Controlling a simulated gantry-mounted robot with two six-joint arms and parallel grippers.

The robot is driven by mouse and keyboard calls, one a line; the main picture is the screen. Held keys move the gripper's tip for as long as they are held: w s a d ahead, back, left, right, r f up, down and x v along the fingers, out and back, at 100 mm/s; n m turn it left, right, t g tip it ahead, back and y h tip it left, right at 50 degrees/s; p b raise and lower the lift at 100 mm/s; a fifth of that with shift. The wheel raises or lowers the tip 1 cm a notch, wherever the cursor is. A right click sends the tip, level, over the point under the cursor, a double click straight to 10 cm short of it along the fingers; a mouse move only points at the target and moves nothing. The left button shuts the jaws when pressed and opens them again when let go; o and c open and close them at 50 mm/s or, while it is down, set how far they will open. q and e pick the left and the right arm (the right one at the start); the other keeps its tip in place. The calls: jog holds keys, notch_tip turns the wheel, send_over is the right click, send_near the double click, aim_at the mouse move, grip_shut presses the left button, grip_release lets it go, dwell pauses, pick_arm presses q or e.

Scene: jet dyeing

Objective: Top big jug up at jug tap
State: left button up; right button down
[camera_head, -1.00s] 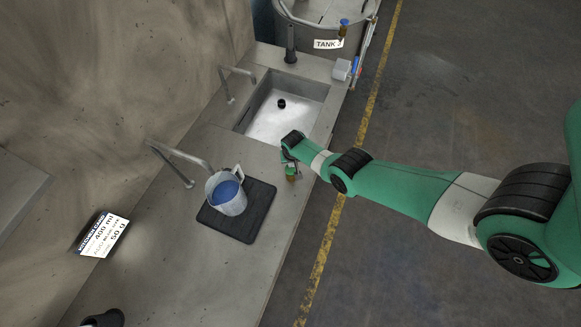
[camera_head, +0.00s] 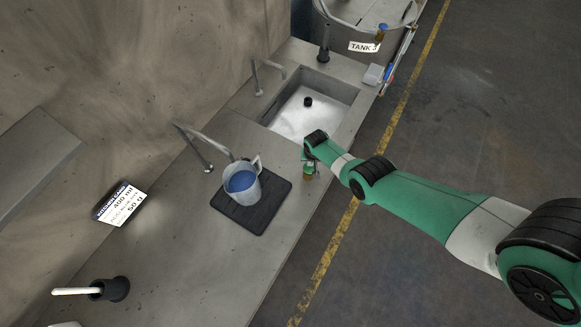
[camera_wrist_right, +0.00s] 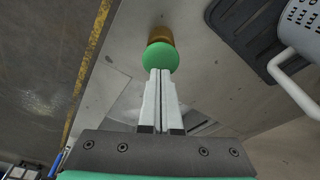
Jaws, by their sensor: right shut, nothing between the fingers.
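The big jug (camera_head: 242,183), a clear-grey jug with a handle and blue liquid inside, stands upright on a black ribbed mat (camera_head: 265,212). The bent metal jug tap (camera_head: 205,141) reaches over from behind, its spout end close to the jug's rim. A green round knob on a brass base (camera_head: 309,170) sits near the counter's front edge, right of the mat. My right gripper (camera_wrist_right: 160,76) is shut and empty, its fingertips at the green knob (camera_wrist_right: 160,57); whether they press it I cannot tell. My left gripper is out of view.
A sink (camera_head: 313,103) with its own tap (camera_head: 264,75) lies behind my right gripper. A tank (camera_head: 362,14) stands at the back. A label card (camera_head: 121,204) and a black holder with a white handle (camera_head: 112,289) are at the left.

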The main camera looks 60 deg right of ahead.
jog(key=shift+f+b, duration=1.15)
jog(key=shift+f, duration=0.05)
dwell(0.4)
jog(key=shift+r, duration=0.15)
notch_tip(320, 180, up, 6)
jog(key=p, duration=0.6)
jog(key=shift+r+p, duration=0.2)
jog(key=shift+p, duration=0.1)
jog(key=shift+f, duration=0.2)
